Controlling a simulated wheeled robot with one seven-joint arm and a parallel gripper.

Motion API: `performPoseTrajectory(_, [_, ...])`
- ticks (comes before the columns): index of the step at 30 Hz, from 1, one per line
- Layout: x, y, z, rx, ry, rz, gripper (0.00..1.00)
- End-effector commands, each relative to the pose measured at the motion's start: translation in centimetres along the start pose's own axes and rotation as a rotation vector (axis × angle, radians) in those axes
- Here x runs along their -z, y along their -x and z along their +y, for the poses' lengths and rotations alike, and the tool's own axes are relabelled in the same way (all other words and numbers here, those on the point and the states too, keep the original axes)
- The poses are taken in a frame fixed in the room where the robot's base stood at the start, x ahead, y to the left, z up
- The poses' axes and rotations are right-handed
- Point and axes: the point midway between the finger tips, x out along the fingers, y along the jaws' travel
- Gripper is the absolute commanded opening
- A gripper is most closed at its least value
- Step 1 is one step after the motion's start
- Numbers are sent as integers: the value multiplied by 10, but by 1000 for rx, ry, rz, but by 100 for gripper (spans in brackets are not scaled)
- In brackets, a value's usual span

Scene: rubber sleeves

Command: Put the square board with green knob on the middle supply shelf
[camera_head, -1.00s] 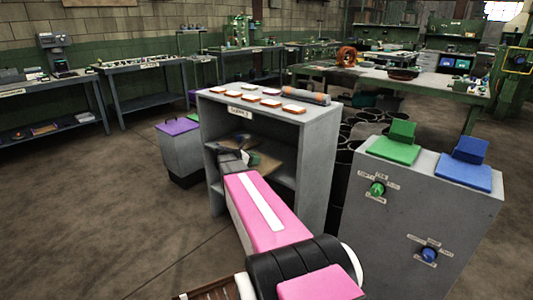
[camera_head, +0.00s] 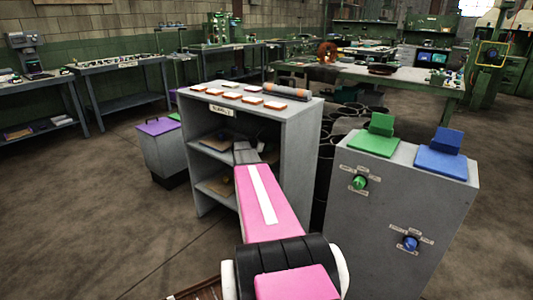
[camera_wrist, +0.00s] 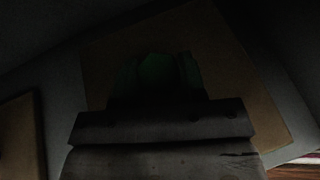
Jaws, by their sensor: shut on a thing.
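The square board (camera_wrist: 235,65) is brown and fills much of the dark wrist view. Its green knob (camera_wrist: 155,72) sits between the fingers of my gripper (camera_wrist: 157,98), which is shut on it. In the head view my gripper (camera_head: 246,153) reaches into the open front of the grey supply shelf (camera_head: 305,135), at the height of the middle level. The held board is mostly hidden there by my arm. I cannot tell whether it touches the shelf surface. Another brown board (camera_wrist: 18,140) lies to its left in the wrist view.
Several small white-and-orange blocks (camera_head: 230,95) and a grey-orange roll (camera_head: 287,92) lie on top of the supply shelf. A grey cabinet (camera_head: 395,225) with green and blue knobs stands at right. A bin with a purple lid (camera_head: 158,126) stands at left.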

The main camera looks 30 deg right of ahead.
Motion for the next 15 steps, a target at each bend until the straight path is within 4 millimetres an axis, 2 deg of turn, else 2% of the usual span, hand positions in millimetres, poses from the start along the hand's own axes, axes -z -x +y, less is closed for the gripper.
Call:
performPoseTrajectory(9, [29, -12, 0, 1, 1, 0, 4])
performPoseTrajectory(15, [32, -13, 0, 0, 0, -1, 4])
